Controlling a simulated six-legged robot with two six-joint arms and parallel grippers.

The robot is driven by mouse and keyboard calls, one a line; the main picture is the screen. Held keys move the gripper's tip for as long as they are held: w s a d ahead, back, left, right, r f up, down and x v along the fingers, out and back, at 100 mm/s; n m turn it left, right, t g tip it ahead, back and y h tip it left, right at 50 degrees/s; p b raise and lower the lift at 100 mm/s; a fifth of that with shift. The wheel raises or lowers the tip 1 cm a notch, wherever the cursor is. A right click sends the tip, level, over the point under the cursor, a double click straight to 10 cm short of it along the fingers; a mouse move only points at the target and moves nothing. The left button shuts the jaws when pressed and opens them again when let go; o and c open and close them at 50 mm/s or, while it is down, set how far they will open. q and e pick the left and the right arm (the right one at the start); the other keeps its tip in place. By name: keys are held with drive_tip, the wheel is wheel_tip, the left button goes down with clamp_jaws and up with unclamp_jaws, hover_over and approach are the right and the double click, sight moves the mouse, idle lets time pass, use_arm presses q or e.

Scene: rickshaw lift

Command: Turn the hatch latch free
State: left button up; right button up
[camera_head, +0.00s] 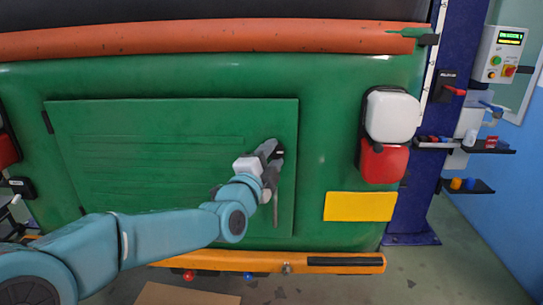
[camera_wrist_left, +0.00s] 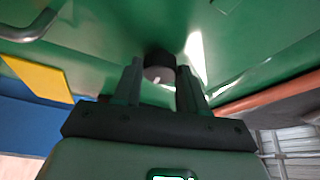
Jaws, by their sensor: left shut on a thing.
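The green hatch (camera_head: 150,125) is a flat panel in the rear of a green vehicle body, and it looks closed. The hatch latch (camera_head: 279,153) is a small dark knob near its right edge. In the left wrist view the latch (camera_wrist_left: 159,66) is a black round knob with a pale mark on its face. My left gripper (camera_head: 272,154) reaches it from the lower left and hides most of it. In the left wrist view the fingers of my left gripper (camera_wrist_left: 158,78) stand on either side of the knob, shut on it. My right gripper is not in view.
A grey bar handle (camera_head: 276,208) stands upright on the hatch below the latch. A white and red lamp (camera_head: 385,162) and a yellow plate (camera_head: 360,206) are to the right. An orange bumper (camera_head: 230,261) runs below. A blue post (camera_head: 410,200) stands at right.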

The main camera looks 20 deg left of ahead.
use_arm(q)
drive_tip(key=shift+r+m, duration=0.1)
drive_tip(key=shift+m, duration=0.6)
drive_tip(key=o, duration=1.1)
drive_tip(key=shift+c, duration=0.2)
drive_tip(key=s+a+f+b, duration=0.1)
drive_tip(key=s+b, duration=0.2)
drive_tip(key=s, duration=1.3)
drive_tip(key=shift+a, duration=0.35)
drive_tip(key=shift+s+f, duration=0.1)
